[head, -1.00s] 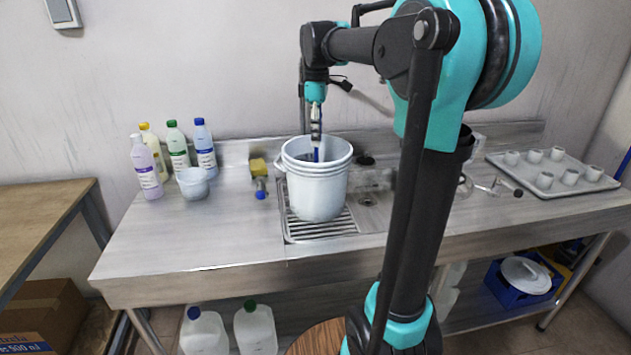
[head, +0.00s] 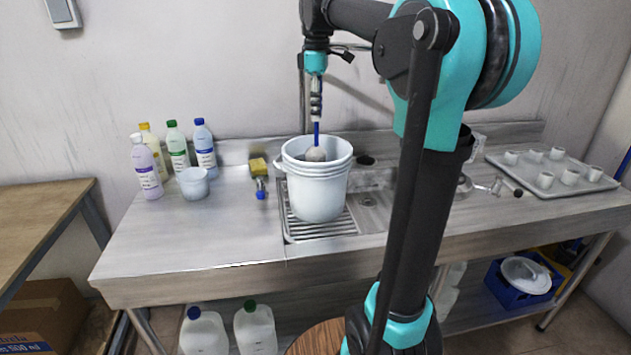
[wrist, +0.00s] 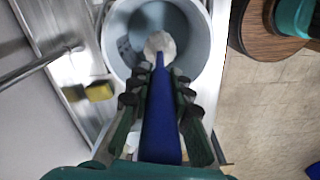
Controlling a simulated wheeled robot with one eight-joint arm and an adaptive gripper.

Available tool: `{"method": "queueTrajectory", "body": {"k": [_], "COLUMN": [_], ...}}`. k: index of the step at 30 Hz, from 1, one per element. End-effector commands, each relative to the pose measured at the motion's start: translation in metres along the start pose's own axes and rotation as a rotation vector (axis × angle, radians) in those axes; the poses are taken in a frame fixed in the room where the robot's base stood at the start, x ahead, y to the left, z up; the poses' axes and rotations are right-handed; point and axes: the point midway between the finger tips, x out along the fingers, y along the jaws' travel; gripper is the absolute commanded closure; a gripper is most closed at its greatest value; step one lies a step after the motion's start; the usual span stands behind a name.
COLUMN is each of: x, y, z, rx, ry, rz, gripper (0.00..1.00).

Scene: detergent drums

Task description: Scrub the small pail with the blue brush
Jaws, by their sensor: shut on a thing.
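My gripper (head: 316,98) points down and is shut on the handle of the blue brush (head: 317,130). The brush hangs upright, with its round whitish head (head: 315,154) at the mouth of a white pail (head: 318,195). In the wrist view the blue handle (wrist: 160,125) lies between my gripper's fingers (wrist: 157,90), and the brush head (wrist: 159,46) shows against the pail's opening. The pail (wrist: 113,50) stands upright on the sink's ribbed drainer. Whether the head touches its inner wall cannot be told. A much smaller white tub (head: 193,183) stands left on the counter.
Several detergent bottles (head: 177,148) stand at the back left. A yellow sponge (head: 257,166) and a blue-capped item (head: 261,188) lie left of the pail. A tray of small cups (head: 552,172) is at the right. The front left counter (head: 200,240) is clear.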

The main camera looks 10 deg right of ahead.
Motion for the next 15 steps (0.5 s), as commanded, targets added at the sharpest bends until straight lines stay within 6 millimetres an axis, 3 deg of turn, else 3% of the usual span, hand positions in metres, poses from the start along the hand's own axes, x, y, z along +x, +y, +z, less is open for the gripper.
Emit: {"method": "queueTrajectory", "body": {"k": [15], "x": [-0.038], "y": [0.0], "z": [0.0], "rx": [0.0], "ry": [0.0], "rz": [0.0], "gripper": [1.0]}}
